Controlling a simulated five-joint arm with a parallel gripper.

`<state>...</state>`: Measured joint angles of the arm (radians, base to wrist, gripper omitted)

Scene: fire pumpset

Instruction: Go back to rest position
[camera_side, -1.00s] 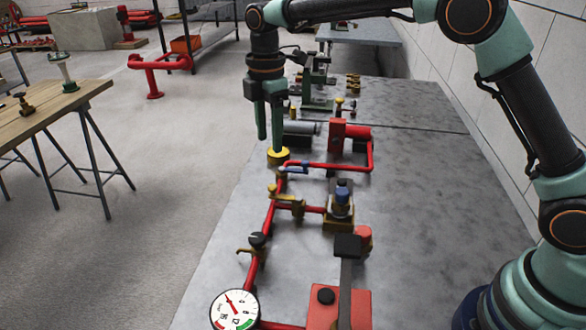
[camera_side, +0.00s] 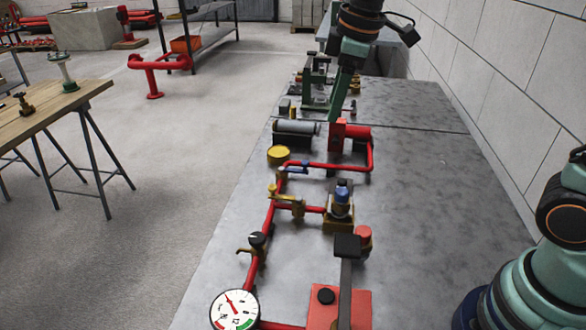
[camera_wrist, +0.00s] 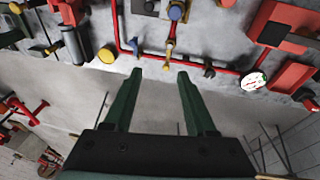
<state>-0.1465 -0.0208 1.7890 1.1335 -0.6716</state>
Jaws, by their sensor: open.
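My gripper (camera_side: 342,105) hangs in the upper middle of the side view, above the far part of the grey bench. In the wrist view my gripper (camera_wrist: 158,72) has its two green fingers apart with nothing between them. In the side view the pumpset's red pipe (camera_side: 268,217) runs along the bench's left side. On it are a blue-handled valve (camera_side: 295,165), a brass valve (camera_side: 290,203) and a white dial gauge (camera_side: 234,308). A round yellow part (camera_side: 278,155) sits beside the pipe and also shows in the wrist view (camera_wrist: 107,55).
A red block (camera_side: 337,137) and a grey cylinder (camera_side: 296,127) stand near my gripper. A green machine (camera_side: 318,88) is behind. A wooden table (camera_side: 45,105) is at left, and a wall (camera_side: 480,75) bounds the right.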

